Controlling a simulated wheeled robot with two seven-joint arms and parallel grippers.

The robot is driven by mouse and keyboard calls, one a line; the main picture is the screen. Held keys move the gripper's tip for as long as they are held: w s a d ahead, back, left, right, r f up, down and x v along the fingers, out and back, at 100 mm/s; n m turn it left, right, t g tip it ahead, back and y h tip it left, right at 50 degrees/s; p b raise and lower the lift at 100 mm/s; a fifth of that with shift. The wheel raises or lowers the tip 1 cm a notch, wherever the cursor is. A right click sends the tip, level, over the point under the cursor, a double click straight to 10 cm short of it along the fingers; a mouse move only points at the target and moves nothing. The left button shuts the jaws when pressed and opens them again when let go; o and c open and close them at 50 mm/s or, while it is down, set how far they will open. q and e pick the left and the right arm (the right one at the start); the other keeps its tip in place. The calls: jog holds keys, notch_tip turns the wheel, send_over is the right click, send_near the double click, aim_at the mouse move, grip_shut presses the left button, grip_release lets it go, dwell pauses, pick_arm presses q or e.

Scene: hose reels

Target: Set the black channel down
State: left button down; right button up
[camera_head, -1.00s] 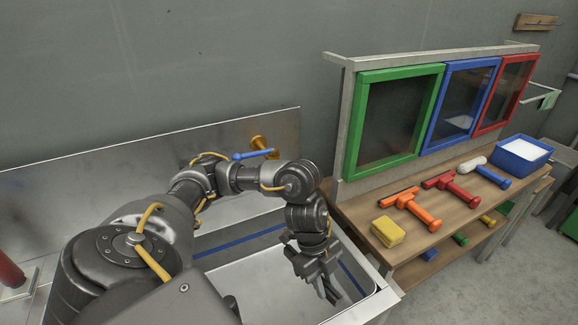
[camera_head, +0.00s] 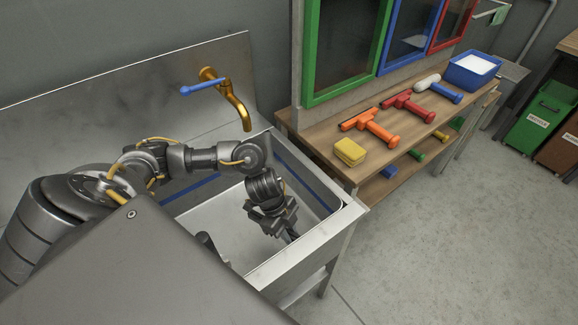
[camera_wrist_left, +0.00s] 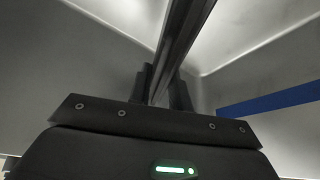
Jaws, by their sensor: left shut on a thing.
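The black channel (camera_wrist_left: 182,40) is a long dark profile with a groove along it. In the left wrist view it runs from between my fingers up to the top edge, tilted slightly right. My left gripper (camera_wrist_left: 162,90) is shut on it. In the head view my left gripper (camera_head: 290,232) points down inside the metal sink (camera_head: 300,262). The channel cannot be told from the dark fingers there. Whether it touches the sink's bottom cannot be told. My right gripper is not in view.
A brass tap (camera_head: 236,105) with a blue lever stands behind the sink. To the right, a wooden bench (camera_head: 345,178) holds a yellow sponge (camera_head: 350,152), an orange squeegee (camera_head: 372,128), a red squeegee (camera_head: 408,106) and a blue tub (camera_head: 472,70). Framed panes stand behind them.

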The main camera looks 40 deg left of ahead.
pick_arm(q)
jog(key=shift+f, duration=2.3)
jog(key=shift+f+b, duration=0.1)
jog(key=shift+b, duration=0.2)
jog(key=shift+f, duration=0.5)
jog(key=c, duration=1.3)
grip_release()
